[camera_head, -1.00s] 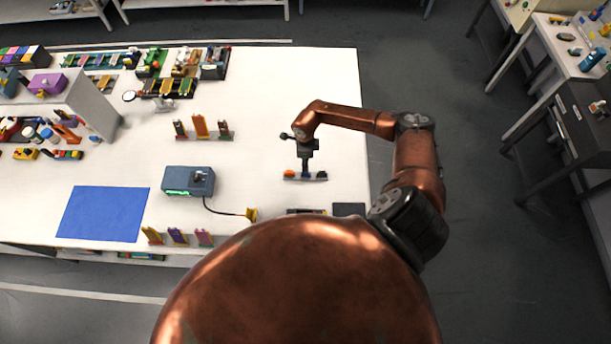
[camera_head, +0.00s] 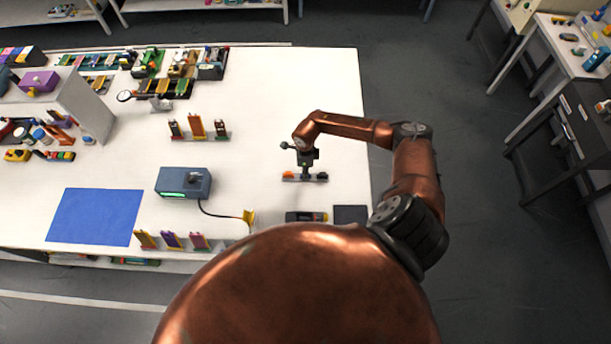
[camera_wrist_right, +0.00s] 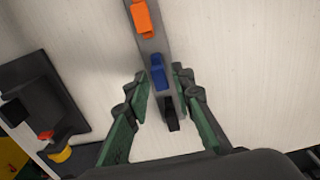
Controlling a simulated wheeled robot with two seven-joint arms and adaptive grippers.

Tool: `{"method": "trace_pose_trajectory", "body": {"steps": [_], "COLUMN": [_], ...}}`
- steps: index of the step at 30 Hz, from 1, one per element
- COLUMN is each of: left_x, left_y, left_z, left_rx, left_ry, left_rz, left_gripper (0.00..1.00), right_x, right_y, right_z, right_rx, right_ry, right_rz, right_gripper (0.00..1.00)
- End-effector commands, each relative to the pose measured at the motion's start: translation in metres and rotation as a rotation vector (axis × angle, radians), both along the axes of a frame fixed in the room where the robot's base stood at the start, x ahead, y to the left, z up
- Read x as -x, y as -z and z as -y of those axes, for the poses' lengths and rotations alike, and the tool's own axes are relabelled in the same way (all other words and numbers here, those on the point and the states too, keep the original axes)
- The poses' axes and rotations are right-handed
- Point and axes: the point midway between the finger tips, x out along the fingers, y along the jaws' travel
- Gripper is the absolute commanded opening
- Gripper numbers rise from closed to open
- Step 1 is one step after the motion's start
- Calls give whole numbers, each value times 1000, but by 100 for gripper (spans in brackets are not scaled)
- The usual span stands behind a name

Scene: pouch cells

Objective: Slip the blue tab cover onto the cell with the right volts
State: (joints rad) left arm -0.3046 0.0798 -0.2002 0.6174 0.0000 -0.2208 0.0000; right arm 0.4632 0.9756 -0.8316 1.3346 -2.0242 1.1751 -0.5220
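The tab covers stand in a row on a grey strip (camera_wrist_right: 158,45). In the right wrist view they are an orange cover (camera_wrist_right: 146,18), the blue tab cover (camera_wrist_right: 158,72) and a black cover (camera_wrist_right: 170,113). My right gripper (camera_wrist_right: 162,80) is open, its fingers on either side of the strip near the blue cover. In the head view my right gripper (camera_head: 305,172) is over the strip and hides the blue cover. Pouch cells stand upright in a back rack (camera_head: 197,128) and a front rack (camera_head: 172,241). My left gripper is not in view.
A blue-grey meter box (camera_head: 183,182) with a small green display has a cable running to a yellow piece (camera_head: 249,216). A blue mat (camera_head: 95,217) lies at left. A dark device (camera_head: 306,217) and dark pad (camera_head: 350,215) lie at the front. The table's back right is clear.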

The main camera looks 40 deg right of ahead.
Motion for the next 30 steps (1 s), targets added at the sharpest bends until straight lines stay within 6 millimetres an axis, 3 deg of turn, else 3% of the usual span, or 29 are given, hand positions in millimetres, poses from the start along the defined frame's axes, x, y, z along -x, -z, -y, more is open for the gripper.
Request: {"method": "trace_pose_trajectory", "body": {"steps": [8, 30], "left_x": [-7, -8], "left_y": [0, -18], "left_z": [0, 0], "left_rx": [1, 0], "left_ry": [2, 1], "left_rz": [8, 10], "left_gripper": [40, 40], "right_x": [0, 0], "right_y": [0, -27], "right_z": [0, 0], "right_rx": [0, 1], "right_ry": [0, -1], "right_rz": [0, 1], "right_gripper": [2, 1]}}
